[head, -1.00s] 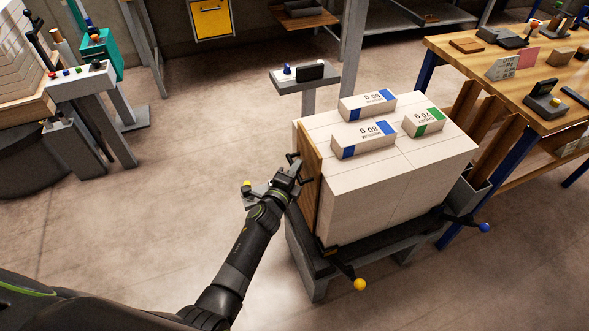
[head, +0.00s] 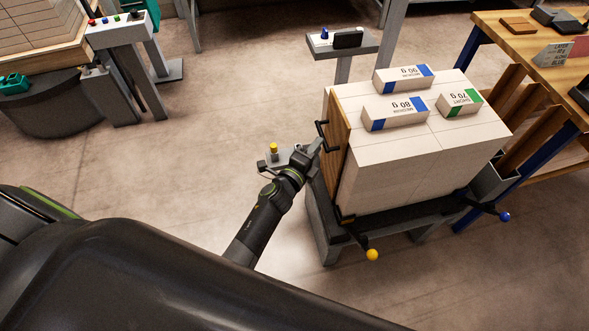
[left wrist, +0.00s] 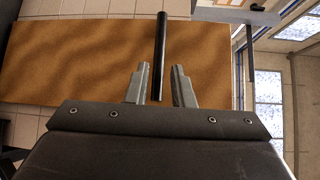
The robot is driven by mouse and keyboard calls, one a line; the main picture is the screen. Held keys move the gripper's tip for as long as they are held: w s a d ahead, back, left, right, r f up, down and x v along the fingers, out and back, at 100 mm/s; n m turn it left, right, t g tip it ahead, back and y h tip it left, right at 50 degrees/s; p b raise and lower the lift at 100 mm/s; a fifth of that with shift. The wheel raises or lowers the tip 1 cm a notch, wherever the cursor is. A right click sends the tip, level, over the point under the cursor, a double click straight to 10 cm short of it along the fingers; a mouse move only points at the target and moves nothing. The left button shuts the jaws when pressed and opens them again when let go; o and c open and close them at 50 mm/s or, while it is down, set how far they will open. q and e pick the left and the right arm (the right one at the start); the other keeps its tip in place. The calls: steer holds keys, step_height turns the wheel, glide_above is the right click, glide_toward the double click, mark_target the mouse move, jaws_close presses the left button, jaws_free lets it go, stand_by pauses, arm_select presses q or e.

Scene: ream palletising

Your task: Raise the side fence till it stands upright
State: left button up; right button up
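The side fence (head: 337,150) is a brown wooden board at the left side of the paper stack (head: 400,165). It looks upright, close against the stack. A black bar handle (head: 320,137) stands out from its outer face. My left gripper (head: 313,150) is beside this handle. In the left wrist view the fence (left wrist: 80,60) fills much of the picture, and the handle (left wrist: 159,50) lies between the fingers of my left gripper (left wrist: 160,88), with gaps on both sides. That gripper is open. My right gripper is not in view.
Several wrapped reams (head: 395,113) lie on the stack. A yellow-knobbed lever (head: 371,254) and a blue-knobbed lever (head: 503,215) stick out from the grey stand. A control post (head: 342,42) is behind, a workbench (head: 500,27) at right.

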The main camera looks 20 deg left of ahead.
arm_select(q)
steer(key=f+p+v, duration=0.1)
steer(key=v, duration=1)
steer(key=shift+s+r, duration=0.4)
steer(key=shift+r, duration=0.1)
steer(key=shift+a+f, duration=0.1)
steer(key=shift+a, duration=0.05)
steer(key=s+a+f+n+g+y, duration=0.1)
steer(key=s+a+f+n+g, duration=0.2)
steer(key=f, duration=0.5)
steer(key=s+a+f+n+g+y, duration=0.1)
steer(key=s+a+f+n+g, duration=0.1)
steer(key=s+f+n, duration=0.5)
steer(key=s+a+f+n+g+y, duration=0.2)
steer(key=s+a+f, duration=0.1)
steer(key=f, duration=0.6)
steer(key=s+a+f+n+g, duration=0.2)
steer(key=s+f+n+g, duration=0.1)
steer(key=s, duration=0.5)
steer(key=s+a+f+n+g, duration=0.2)
steer(key=s+f, duration=0.3)
steer(key=s, duration=0.3)
steer(key=s+a+f+n+g, duration=0.2)
steer(key=s+f+n+g, duration=0.1)
steer(key=s, duration=0.6)
steer(key=shift+f+n+g, duration=0.3)
steer(key=shift+f+n, duration=0.25)
steer(key=shift+n, duration=0.25)
